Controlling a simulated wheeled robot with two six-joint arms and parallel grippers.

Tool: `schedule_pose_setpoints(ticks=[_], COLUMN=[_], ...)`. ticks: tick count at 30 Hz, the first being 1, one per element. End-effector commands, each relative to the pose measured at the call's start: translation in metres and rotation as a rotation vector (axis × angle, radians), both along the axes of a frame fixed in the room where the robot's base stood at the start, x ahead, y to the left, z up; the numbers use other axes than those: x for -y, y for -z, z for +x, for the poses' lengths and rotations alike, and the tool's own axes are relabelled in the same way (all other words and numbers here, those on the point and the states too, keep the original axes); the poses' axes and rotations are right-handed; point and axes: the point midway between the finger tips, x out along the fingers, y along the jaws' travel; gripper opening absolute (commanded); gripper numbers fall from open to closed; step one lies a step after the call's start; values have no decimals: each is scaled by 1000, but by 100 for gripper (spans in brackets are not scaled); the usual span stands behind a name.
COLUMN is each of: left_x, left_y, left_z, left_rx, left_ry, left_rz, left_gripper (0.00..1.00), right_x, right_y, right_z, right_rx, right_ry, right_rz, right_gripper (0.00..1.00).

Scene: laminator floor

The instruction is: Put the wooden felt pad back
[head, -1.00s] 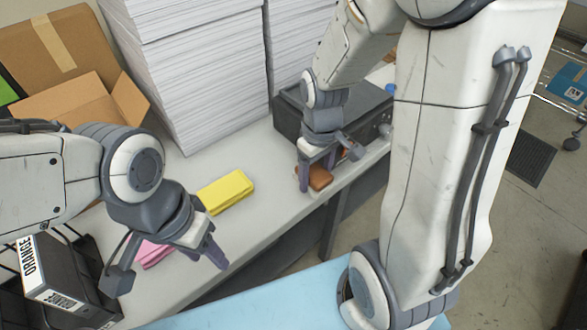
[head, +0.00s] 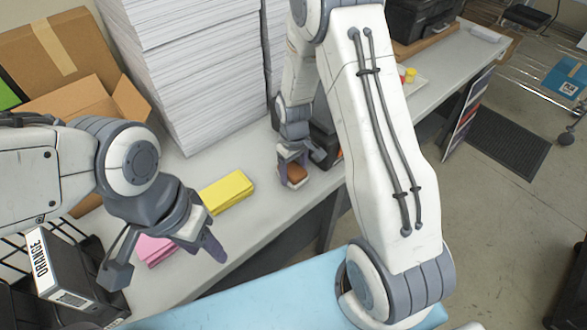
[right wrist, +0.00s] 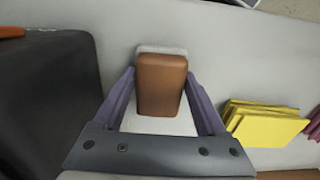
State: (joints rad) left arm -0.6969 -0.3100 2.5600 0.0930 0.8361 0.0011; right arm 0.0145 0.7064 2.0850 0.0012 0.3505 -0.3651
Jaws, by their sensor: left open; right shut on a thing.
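The wooden felt pad (head: 294,175) is a brown block with rounded corners. In the right wrist view the wooden felt pad (right wrist: 162,84) sits between the fingers, with a pale layer along its far edge. My right gripper (head: 291,180) is shut on it, at the table by the paper stack; the right wrist view shows both fingers of the gripper (right wrist: 160,85) at its sides. I cannot tell whether the pad touches the table. My left gripper (head: 170,262) is open and empty, near the pink stack.
A yellow stack (head: 227,192) and a pink stack (head: 153,249) lie on the grey table (head: 262,218). Tall white paper stacks (head: 190,75) stand behind. A dark box (right wrist: 48,100) is close beside my right gripper. Bare table lies between the yellow stack and the pad.

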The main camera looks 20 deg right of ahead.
Motion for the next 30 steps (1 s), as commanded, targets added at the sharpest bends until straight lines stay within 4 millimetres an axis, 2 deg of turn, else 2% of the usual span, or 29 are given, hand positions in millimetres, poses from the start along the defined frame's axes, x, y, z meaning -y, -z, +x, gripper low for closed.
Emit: schedule_pose_setpoints(ticks=[10,11,12,23,26,30], left_x=[0,0,0,0,0,0], left_y=[4,3,3,2,5,12], left_z=[0,0,0,0,0,0], left_rx=[0,0,0,0,0,0], left_ry=[0,0,0,0,0,0], left_rz=[0,0,0,0,0,0], left_gripper=[50,50,50,50,50,50], right_x=[0,0,0,0,0,0], right_y=[5,3,3,-4,-17,-46], right_z=[0,0,0,1,1,2], right_rx=[1,1,1,3,5,9], right_ry=[1,1,1,0,0,0], right_rz=[0,0,0,0,0,0], right_gripper=[22,85,100,100,100,100])
